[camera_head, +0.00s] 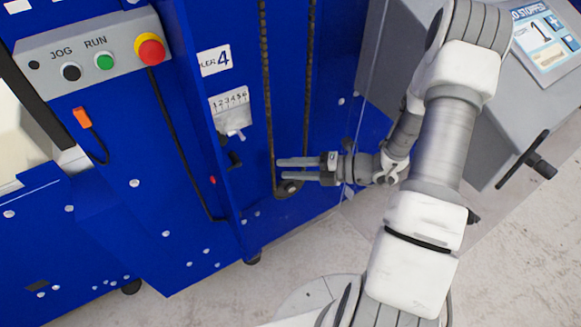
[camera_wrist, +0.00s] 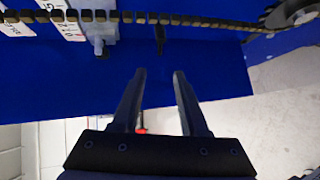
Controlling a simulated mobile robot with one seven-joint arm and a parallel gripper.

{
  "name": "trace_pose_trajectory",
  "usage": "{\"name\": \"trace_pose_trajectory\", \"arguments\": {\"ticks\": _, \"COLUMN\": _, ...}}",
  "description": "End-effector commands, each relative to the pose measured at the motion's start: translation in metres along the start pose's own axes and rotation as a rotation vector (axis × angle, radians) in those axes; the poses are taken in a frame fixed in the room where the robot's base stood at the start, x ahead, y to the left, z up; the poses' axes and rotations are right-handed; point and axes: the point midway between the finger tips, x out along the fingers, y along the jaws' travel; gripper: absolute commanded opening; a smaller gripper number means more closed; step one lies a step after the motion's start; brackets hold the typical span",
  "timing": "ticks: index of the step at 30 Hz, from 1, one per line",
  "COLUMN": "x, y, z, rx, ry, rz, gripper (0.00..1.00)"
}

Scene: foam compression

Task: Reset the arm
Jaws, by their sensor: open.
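My gripper (camera_head: 278,169) is open and empty in the head view, its two fingers pointing left toward the blue machine (camera_head: 190,225). It is in front of the machine's lower right part, near the bottom of the chain. In the wrist view my gripper (camera_wrist: 159,75) shows two dark fingers spread apart with nothing between them. A blue panel of the machine (camera_wrist: 215,75) lies beyond the fingertips. I cannot tell the exact gap between the fingertips and the machine. My arm is bent, coming from the lower middle of the head view.
A chain (camera_head: 266,80) runs down the machine to a sprocket (camera_head: 289,189). A grey control box (camera_head: 90,55) with JOG and RUN buttons and a red knob (camera_head: 150,50) is at upper left. A grey cabinet with a black handle (camera_head: 530,160) stands right. Floor is bare below (camera_head: 510,270).

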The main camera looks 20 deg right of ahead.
Motion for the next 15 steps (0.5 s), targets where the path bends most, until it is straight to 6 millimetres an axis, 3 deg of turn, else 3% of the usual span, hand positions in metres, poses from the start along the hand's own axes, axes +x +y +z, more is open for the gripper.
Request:
{"name": "trace_pose_trajectory", "arguments": {"ticks": 11, "x": 0.000, "y": 0.001, "z": 0.000, "rx": -0.007, "ry": 0.003, "rz": -0.002, "gripper": 0.43}}
{"name": "trace_pose_trajectory", "arguments": {"ticks": 15, "x": 0.000, "y": 0.015, "z": -0.005, "rx": -0.090, "ry": 0.038, "rz": -0.021, "gripper": 0.43}}
